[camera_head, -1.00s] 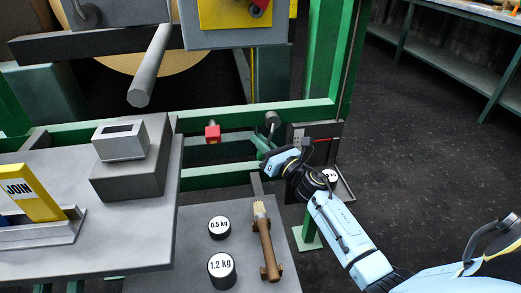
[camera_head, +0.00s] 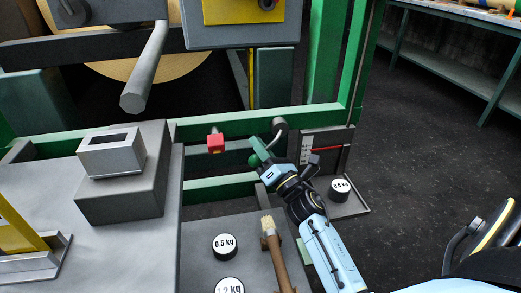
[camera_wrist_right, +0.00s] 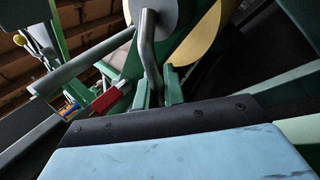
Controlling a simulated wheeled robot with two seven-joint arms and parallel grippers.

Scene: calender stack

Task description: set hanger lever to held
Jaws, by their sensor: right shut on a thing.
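The hanger lever (camera_wrist_right: 150,60) shows in the right wrist view as a grey bent rod running down from a round grey hub (camera_wrist_right: 152,10). Its lower end goes between the green fingers of my right gripper (camera_wrist_right: 159,92), which is shut on it. In the head view my right gripper (camera_head: 260,150) is just below and left of the dark round hub (camera_head: 280,125) by the green frame. My left gripper is not in view.
A red block (camera_head: 215,143) sits on the frame left of the gripper. A scale plate with a red pointer (camera_head: 326,149) and a tray with a weight (camera_head: 339,190) are at right. A brush (camera_head: 271,245) and a 0.5 kg weight (camera_head: 225,246) are in front.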

